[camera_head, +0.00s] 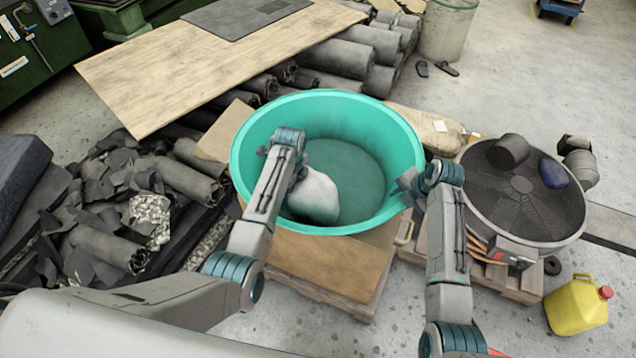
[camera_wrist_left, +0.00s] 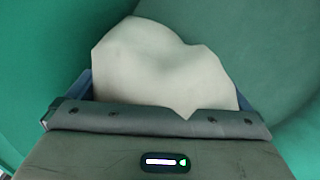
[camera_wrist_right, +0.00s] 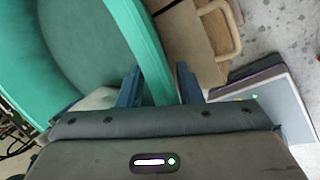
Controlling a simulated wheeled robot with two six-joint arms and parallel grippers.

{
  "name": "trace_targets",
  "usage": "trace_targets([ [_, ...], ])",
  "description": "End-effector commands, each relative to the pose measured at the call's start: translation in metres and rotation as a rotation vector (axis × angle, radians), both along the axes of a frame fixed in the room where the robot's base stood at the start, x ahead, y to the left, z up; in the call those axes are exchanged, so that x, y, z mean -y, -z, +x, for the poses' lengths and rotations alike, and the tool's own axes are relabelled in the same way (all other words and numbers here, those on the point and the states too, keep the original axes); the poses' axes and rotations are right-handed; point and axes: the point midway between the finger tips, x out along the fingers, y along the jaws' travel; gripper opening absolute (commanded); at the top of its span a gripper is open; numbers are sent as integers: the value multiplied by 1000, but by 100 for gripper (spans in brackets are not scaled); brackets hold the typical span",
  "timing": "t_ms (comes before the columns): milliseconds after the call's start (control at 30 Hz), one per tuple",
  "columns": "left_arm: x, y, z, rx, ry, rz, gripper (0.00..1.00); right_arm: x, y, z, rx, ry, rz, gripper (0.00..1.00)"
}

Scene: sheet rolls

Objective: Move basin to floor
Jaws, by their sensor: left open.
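The teal basin (camera_head: 405,190) is a large round tub standing on a brown board (camera_head: 335,265) above the floor (camera_head: 520,90). A white lumpy bag (camera_head: 315,195) lies inside it, on the near left. My left gripper (camera_head: 297,172) is inside the basin at the bag. In the left wrist view its open fingers are on either side of the bag (camera_wrist_left: 165,70); their tips are mostly hidden. My right gripper (camera_head: 412,185) is at the basin's right rim. In the right wrist view its fingers are drawn in on either side of the rim (camera_wrist_right: 150,60).
A round mesh-topped drum (camera_head: 525,200) with items on it stands to the right, with a yellow jug (camera_head: 578,305) in front. Scrap sheets and dark rolls (camera_head: 110,245) crowd the left. A plywood sheet (camera_head: 190,70) lies on rolls behind. Open floor shows at the upper right.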

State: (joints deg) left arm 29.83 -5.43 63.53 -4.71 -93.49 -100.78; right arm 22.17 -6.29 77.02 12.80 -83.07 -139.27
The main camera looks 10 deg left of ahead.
Motion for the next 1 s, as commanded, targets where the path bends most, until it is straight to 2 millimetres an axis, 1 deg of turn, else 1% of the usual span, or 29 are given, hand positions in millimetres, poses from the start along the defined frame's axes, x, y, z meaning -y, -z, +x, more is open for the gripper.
trace_targets([
  [200,0,0,0,0,0,0,100,0,0,0,0,0,0,32],
  [233,0,0,0,0,0,0,98,0,0,0,0,0,0,30],
  [300,0,0,0,0,0,0,84,0,0,0,0,0,0,16],
  [367,0,0,0,0,0,0,72,0,0,0,0,0,0,5],
  [400,0,0,0,0,0,0,65,0,0,0,0,0,0,0],
  [467,0,0,0,0,0,0,53,0,0,0,0,0,0,0],
  [500,0,0,0,0,0,0,45,0,0,0,0,0,0,0],
  [1000,0,0,0,0,0,1,44,1,0,0,-1,1,-1,0],
])
